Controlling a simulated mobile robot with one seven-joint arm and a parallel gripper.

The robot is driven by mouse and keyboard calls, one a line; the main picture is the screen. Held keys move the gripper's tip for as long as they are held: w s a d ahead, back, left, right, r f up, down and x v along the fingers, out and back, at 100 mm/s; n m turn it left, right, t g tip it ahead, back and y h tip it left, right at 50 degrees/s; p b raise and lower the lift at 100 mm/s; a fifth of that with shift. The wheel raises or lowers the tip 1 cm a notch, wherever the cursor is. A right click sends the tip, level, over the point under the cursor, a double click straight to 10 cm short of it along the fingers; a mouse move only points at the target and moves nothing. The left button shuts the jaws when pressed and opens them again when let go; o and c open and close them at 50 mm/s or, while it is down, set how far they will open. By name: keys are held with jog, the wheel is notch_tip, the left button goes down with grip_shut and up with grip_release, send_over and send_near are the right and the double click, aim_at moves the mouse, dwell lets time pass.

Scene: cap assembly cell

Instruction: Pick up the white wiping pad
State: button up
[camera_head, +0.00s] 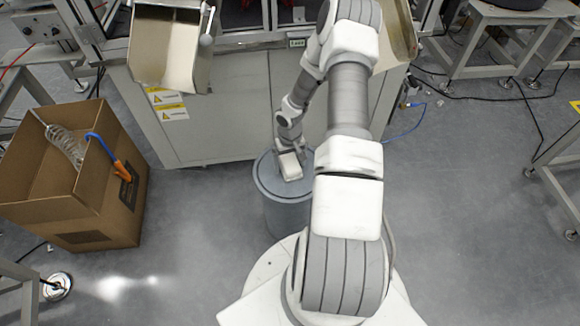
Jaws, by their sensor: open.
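A small pale block, which looks like the white wiping pad (291,167), lies on the round grey lid of a drum (267,181). My gripper (290,152) is at the far end of the pad, just above the lid, with its jaws open. At this size the fingers blend with the pad, and I cannot tell whether they touch it or sit around it. My arm hides the right part of the drum.
A cardboard box (105,215) with a clear coiled hose and an orange-and-blue tool stands at the left. A grey machine cabinet (225,110) with a metal chute (165,50) rises behind the drum. Floor is free between box and drum.

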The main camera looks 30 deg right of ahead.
aim_at(293, 162)
jog(key=c, duration=1.3)
jog(key=shift+r, duration=0.55)
jog(key=r, duration=0.1)
jog(key=r+p, duration=0.2)
jog(key=r, duration=0.1)
jog(key=shift+s+d, duration=0.3)
jog(key=shift+d, duration=0.1)
jog(key=s+d+r+p, duration=0.1)
jog(key=s+d+r, duration=0.1)
jog(key=s+d+r+p, duration=0.1)
jog(key=s+d+r, duration=0.1)
jog(key=d, duration=0.1)
jog(key=s+d+r+p, duration=0.1)
jog(key=s+d+r, duration=0.1)
jog(key=s+d, duration=0.1)
